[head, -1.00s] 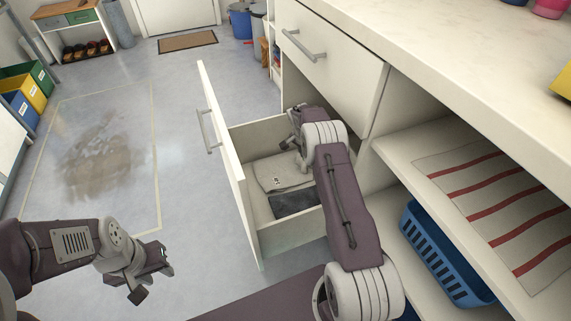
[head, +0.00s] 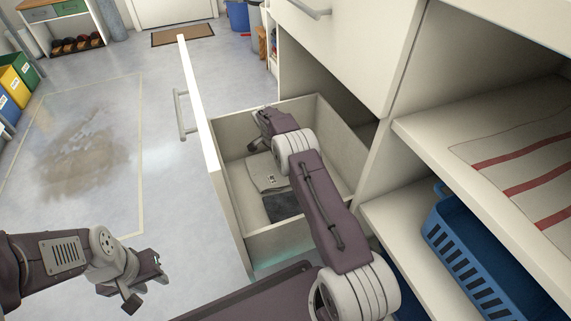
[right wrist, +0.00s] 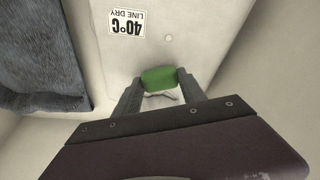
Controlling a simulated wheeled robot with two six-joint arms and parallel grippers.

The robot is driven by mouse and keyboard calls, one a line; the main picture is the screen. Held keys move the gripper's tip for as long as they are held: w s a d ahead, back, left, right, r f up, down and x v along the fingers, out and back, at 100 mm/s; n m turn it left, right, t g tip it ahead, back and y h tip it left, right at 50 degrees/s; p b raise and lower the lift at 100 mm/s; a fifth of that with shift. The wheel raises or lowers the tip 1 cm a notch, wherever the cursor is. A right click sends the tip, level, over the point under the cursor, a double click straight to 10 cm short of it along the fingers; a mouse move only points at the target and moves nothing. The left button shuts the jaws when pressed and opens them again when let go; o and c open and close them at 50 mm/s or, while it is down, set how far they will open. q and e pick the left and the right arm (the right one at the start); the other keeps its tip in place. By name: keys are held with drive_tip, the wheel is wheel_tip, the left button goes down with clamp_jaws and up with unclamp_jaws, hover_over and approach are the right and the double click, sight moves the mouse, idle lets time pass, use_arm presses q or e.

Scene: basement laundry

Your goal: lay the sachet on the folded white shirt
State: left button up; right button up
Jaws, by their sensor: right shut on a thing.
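The folded white shirt (head: 266,174) lies flat in the open drawer (head: 308,228), with a "40°C LINE DRY" label. It also shows in the right wrist view (right wrist: 185,45). My right gripper (right wrist: 158,86) is shut on a green sachet (right wrist: 158,77), which shows between its fingertips with pale shirt cloth behind it. I cannot tell how high the sachet is above the cloth. In the head view the right gripper (head: 262,117) is over the drawer's far part, and the sachet is not visible there. My left gripper (head: 146,284) is open and empty, over the floor at lower left.
A dark folded cloth (head: 284,205) lies beside the shirt, and shows in the wrist view (right wrist: 45,50). The drawer front (head: 212,150) and side walls rise around them. A blue basket (head: 470,255) and a striped cloth (head: 530,165) sit on shelves at right.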

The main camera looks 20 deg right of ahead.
drive_tip(key=shift+a+r, duration=0.1)
drive_tip(key=shift+r, duration=0.1)
drive_tip(key=o, duration=1.3)
drive_tip(key=shift+f, duration=0.2)
drive_tip(key=p+v, duration=0.8)
drive_tip(key=v, duration=0.4)
drive_tip(key=shift+r, duration=0.15)
